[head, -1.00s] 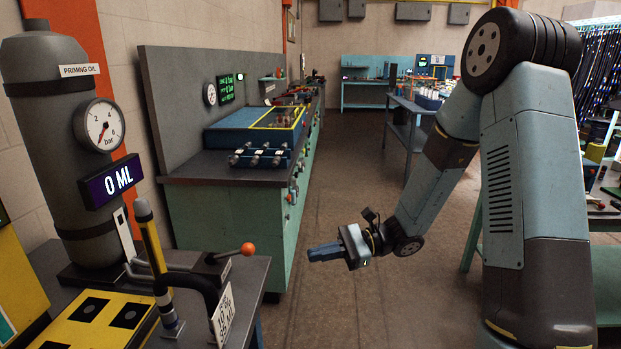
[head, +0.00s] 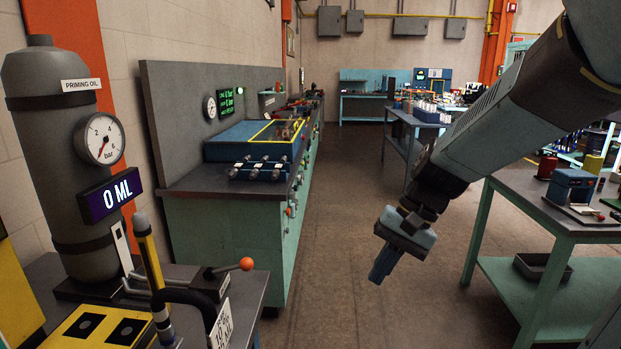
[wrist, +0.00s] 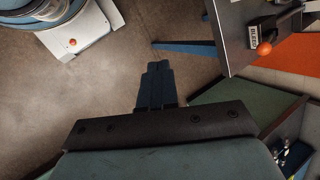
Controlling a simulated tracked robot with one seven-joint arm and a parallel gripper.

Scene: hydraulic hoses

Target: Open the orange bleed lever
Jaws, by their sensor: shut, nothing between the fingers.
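The orange bleed lever has an orange ball knob (head: 247,263) on a short dark handle, at the front left bench in the head view. The ball also shows at the upper right of the wrist view (wrist: 264,48), beside a label reading BLEED (wrist: 252,38). My gripper (head: 377,279) hangs over the floor aisle, well to the right of the lever and apart from it. Its blue fingers are shut with nothing in them, pointing down and slightly left. In the wrist view the closed fingers (wrist: 155,70) point up the picture over bare floor.
A priming oil tank (head: 60,160) with a gauge and a 0 ML display (head: 109,193) stands on the left bench. A black hose (head: 190,296) and a yellow-striped upright tube (head: 150,258) stand near the lever. A table (head: 560,225) is at right. The aisle is clear.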

